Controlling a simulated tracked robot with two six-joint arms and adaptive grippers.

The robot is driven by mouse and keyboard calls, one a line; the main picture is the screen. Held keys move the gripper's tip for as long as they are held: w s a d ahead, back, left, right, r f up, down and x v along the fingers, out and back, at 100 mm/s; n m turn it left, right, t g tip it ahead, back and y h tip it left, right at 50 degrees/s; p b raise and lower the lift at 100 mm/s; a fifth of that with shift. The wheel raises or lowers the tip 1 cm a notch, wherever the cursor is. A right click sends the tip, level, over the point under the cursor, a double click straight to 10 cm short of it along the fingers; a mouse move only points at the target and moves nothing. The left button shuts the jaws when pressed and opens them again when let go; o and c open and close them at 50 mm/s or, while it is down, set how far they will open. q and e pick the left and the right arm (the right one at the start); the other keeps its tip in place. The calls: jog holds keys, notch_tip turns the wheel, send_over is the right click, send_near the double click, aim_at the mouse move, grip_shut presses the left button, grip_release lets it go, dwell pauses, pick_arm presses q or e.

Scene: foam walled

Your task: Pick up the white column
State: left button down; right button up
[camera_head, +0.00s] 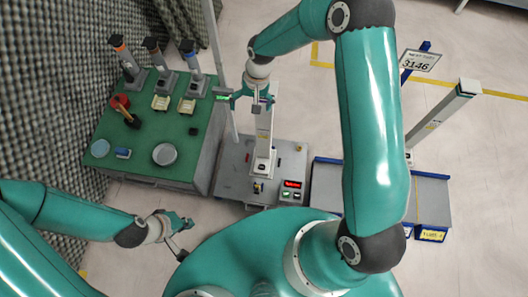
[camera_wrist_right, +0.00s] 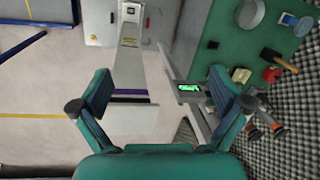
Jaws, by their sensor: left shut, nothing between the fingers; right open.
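A white column (camera_head: 264,135) stands upright on a grey station with a red display in the head view. In the right wrist view the column (camera_wrist_right: 130,62) shows from above, with a purple and black band and a flat pale top. My right gripper (camera_head: 250,98) is open at the column's upper end. In its wrist view the open fingers (camera_wrist_right: 160,95) lie either side of the column's top, which sits nearer the left finger; I cannot tell whether they touch. My left gripper (camera_head: 182,222) is shut and empty, low at the left, away from the column.
A green table (camera_head: 130,165) at left holds several grey stands with dark tools, a red round item, a hammer and a grey disc. A second white column (camera_head: 437,115) stands at right near a sign (camera_head: 419,61) reading 3146. Blue-edged grey platforms (camera_head: 432,200) lie below it.

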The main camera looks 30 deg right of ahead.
aim_at(263, 99)
jog(key=w+d+r+m+h, duration=0.25)
jog(key=w+d+r, duration=0.25)
jog(key=d+r, duration=0.3)
jog(key=shift+y, duration=0.25)
jog(key=f, duration=1)
jog(key=a+f+p, duration=0.1)
jog(key=f, duration=0.4)
jog(key=shift+s+f, duration=0.15)
jog(key=shift+f, duration=0.05)
jog(key=shift+c, duration=0.3)
jog(key=c, duration=1.3)
jog(key=shift+r, duration=0.1)
jog(key=shift+c, duration=1)
